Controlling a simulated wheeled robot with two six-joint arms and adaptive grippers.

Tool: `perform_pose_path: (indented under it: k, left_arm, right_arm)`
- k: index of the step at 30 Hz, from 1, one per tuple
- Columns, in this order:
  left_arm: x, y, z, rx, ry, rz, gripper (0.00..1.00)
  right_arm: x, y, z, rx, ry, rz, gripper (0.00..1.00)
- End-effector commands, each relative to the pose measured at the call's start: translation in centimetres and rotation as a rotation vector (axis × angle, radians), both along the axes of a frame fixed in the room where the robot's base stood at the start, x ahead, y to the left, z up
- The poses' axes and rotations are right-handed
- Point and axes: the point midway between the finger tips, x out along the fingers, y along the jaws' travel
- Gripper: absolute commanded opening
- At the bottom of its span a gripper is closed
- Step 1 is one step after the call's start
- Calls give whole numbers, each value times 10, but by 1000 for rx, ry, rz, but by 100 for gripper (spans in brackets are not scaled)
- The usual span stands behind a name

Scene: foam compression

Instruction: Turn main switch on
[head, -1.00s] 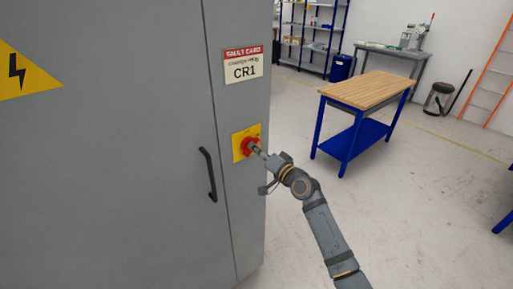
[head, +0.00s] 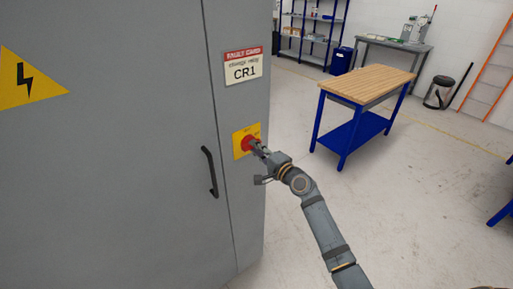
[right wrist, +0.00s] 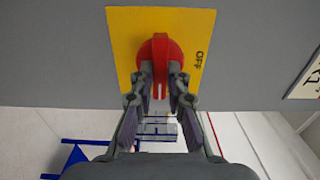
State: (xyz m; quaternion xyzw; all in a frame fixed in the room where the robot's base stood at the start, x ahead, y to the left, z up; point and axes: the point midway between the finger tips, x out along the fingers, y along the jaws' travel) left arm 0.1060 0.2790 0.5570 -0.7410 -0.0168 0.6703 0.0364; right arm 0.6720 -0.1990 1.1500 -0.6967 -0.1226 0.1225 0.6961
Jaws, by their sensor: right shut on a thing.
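The main switch is a red rotary knob (head: 247,144) on a yellow plate (head: 238,152), on the front of a grey cabinet. In the right wrist view the knob (right wrist: 160,48) shows its ridge upright in the picture. The word OFF is printed on the plate (right wrist: 125,35) to its right. My right gripper (head: 257,147) reaches the switch from the right. Its two fingers close on either side of the knob's ridge, as the right wrist view shows (right wrist: 160,80). Part of the knob is hidden by the fingers in the head view. My left gripper is out of view.
A black door handle (head: 209,172) is left of the switch, and a CR1 fault card (head: 243,67) is above it. A wood-topped blue workbench (head: 367,84) stands behind to the right. The floor between is clear.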

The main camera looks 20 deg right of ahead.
Motion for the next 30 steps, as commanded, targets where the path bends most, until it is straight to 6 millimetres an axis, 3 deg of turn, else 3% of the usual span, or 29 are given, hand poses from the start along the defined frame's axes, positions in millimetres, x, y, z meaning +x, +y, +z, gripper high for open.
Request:
perform_pose_path:
  k: [15, 16, 20, 30]
  left_arm:
    - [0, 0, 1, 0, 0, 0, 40]
    - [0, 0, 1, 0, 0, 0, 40]
    - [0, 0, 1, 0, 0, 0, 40]
    - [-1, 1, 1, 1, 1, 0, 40]
  right_arm:
    - [0, 0, -2, 17, 8, 1, 0]
    - [0, 0, -2, 17, 8, 1, 19]
    - [0, 0, -1, 16, 8, 1, 37]
    - [-3, -1, -1, 15, 6, 0, 38]
